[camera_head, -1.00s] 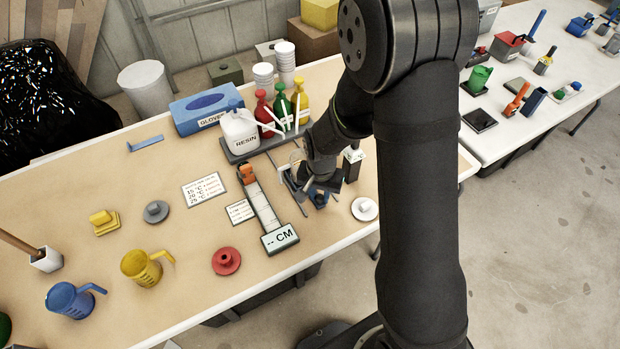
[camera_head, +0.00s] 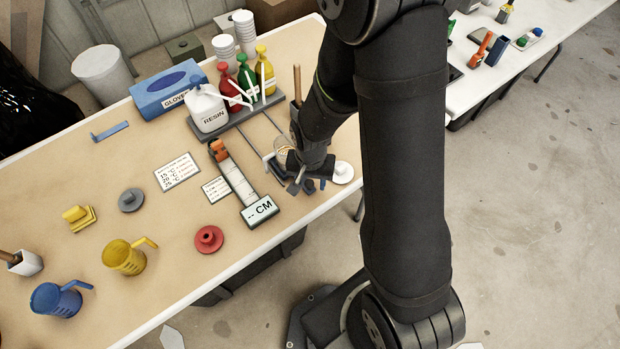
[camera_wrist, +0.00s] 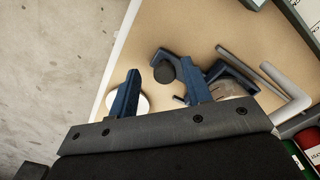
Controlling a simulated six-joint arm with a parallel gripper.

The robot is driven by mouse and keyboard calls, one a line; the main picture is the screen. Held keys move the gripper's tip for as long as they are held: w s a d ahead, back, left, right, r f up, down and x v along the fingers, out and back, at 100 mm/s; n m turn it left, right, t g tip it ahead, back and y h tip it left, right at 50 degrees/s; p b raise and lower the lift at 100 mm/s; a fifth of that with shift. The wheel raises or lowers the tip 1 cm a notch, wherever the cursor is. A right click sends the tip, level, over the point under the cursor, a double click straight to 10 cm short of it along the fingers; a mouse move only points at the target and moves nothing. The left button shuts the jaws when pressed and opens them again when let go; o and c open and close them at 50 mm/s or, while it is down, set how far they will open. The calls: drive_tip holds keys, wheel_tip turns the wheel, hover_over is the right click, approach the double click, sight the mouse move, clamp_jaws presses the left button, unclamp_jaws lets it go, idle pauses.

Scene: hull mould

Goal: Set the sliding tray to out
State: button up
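The sliding tray seems to be the small blue-grey piece (camera_head: 271,163) at the front of two thin rails (camera_head: 254,143). The rails run forward from the grey bottle stand. In the wrist view a grey bent bar (camera_wrist: 287,88) and a blue frame (camera_wrist: 228,70) around a pale round cup (camera_wrist: 232,88) show right of my fingers. My gripper (camera_head: 303,187) is low over the table's front edge. In the wrist view its blue fingers (camera_wrist: 158,70) stand apart. A dark round knob (camera_wrist: 164,73) shows between them; I cannot tell whether they touch it. My wrist hides part of the tray.
The bottle stand (camera_head: 262,107) is behind the rails. A red disc (camera_head: 209,239) and yellow jug (camera_head: 124,257) stand farther left.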

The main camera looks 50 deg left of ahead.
wheel_tip(320, 180, up, 17)
drive_tip(key=shift+r, duration=0.2)
idle(0.7)
idle(0.5)
wheel_tip(320, 180, down, 17)
drive_tip(key=shift+a+f, duration=0.1)
idle(0.7)
idle(0.3)
